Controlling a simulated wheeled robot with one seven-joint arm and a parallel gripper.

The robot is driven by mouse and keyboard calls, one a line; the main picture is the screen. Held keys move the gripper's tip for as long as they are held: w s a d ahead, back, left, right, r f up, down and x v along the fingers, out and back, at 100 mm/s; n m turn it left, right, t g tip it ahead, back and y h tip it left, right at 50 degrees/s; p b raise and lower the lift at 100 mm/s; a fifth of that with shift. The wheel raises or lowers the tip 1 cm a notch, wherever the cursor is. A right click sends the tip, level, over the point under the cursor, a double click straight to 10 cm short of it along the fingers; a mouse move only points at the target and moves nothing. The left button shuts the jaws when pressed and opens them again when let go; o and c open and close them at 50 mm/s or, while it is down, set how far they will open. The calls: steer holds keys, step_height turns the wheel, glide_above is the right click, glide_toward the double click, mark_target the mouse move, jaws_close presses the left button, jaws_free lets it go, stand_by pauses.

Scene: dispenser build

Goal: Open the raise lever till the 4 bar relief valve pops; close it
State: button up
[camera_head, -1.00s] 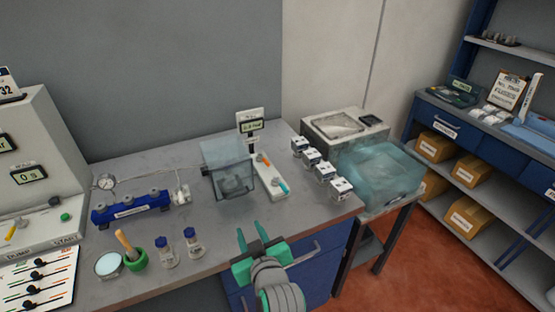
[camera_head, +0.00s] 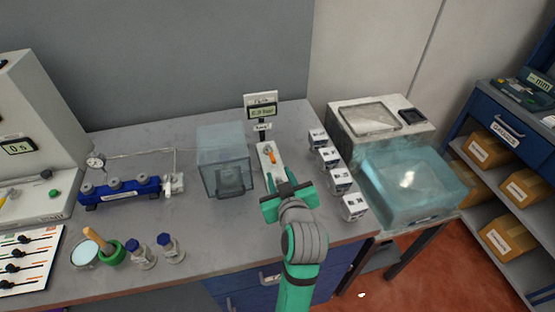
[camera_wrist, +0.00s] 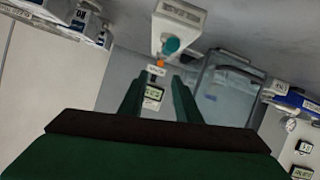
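The white valve block (camera_head: 278,153) stands on the bench with an orange lever (camera_head: 271,157) on top. In the wrist view the block (camera_wrist: 182,22) also carries a teal lever (camera_wrist: 170,45), beside the orange lever (camera_wrist: 160,63). In the head view my gripper hides the block's near end and the teal lever. A small display (camera_head: 262,112) stands on a post behind the block; its digits are too small to read surely. My gripper (camera_head: 280,184) is open and empty, over the block's near end. In the wrist view its fingers (camera_wrist: 158,84) are apart. I cannot tell which lever raises, or make out the relief valve.
A clear box (camera_head: 224,158) stands left of the block. Several small white boxes (camera_head: 340,180) line the bench's right side. A blue manifold (camera_head: 122,190) with a gauge (camera_head: 95,161) is at left. Blue-capped vials (camera_head: 170,246) stand near the front edge.

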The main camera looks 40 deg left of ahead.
mark_target(273, 162)
steer(key=x, duration=0.8)
steer(key=shift+w+d, duration=0.15)
steer(key=shift+w+a+f, duration=0.1)
steer(key=shift+a+f, duration=0.1)
steer(key=shift+a, duration=0.3)
jaws_close()
